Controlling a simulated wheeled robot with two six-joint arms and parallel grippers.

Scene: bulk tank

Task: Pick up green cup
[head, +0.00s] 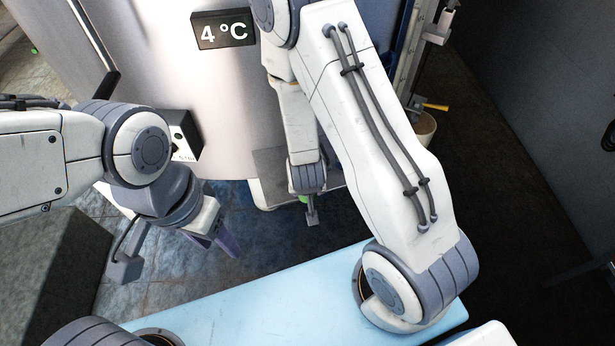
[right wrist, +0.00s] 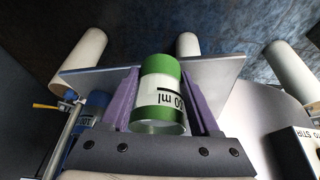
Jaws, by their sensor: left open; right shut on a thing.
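A steel tank (head: 215,100) with a "4°C" display (head: 223,30) stands ahead. A small switch box (head: 181,136) is on its front. A grey shelf (right wrist: 225,74) lies by the cup. A beige bucket (head: 424,128) is at the right.

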